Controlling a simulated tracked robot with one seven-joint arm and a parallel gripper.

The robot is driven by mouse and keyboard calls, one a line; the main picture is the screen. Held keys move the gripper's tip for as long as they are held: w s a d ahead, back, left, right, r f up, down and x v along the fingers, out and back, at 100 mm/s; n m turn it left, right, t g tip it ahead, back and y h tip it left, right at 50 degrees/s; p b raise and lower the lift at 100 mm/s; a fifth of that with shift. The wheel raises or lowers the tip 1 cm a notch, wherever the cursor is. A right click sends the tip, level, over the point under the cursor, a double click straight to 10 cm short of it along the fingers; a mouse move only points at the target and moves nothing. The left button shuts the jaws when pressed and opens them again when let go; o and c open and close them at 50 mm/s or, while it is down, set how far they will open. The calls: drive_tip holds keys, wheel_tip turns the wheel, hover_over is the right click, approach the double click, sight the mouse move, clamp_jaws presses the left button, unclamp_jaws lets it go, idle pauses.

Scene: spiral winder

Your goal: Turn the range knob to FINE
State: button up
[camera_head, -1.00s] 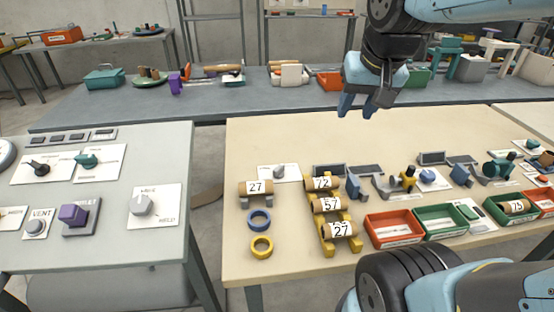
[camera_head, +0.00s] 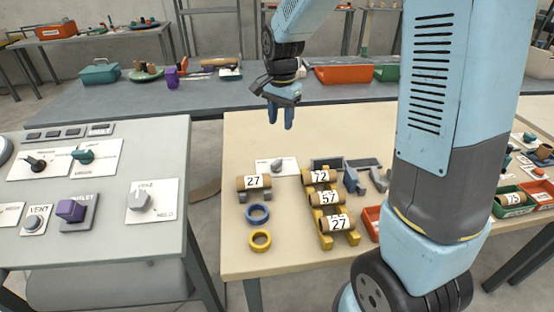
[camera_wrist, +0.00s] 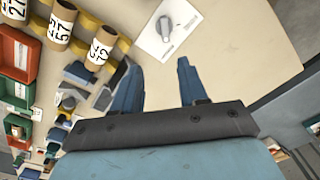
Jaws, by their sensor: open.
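A grey knob (camera_head: 277,165) sits on a white plate near the back left of the beige table. It also shows at the top of the wrist view as a grey knob (camera_wrist: 167,25) with a ridge on its face. Its lettering is too small to read, so I cannot tell whether it is the range knob or where FINE is. My gripper (camera_head: 281,117) hangs fingers down above the back of the beige table, apart from the knob. In the wrist view my gripper (camera_wrist: 156,70) is open and empty, with bare tabletop between the fingers.
Another grey knob (camera_head: 140,201) is on the left table, among switches and a purple knob (camera_head: 70,210). Numbered rolls (camera_head: 322,198) on yellow holders, a blue ring (camera_head: 258,214) and a yellow ring (camera_head: 260,240) stand in front of the plate. My arm hides part of the right side.

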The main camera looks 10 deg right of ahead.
sight(277, 160)
drive_tip(key=shift+m, duration=0.3)
drive_tip(key=f, duration=1)
drive_tip(key=w+a+f, duration=0.1)
drive_tip(key=f, duration=0.4)
drive_tip(key=shift+f, duration=0.35)
clamp_jaws()
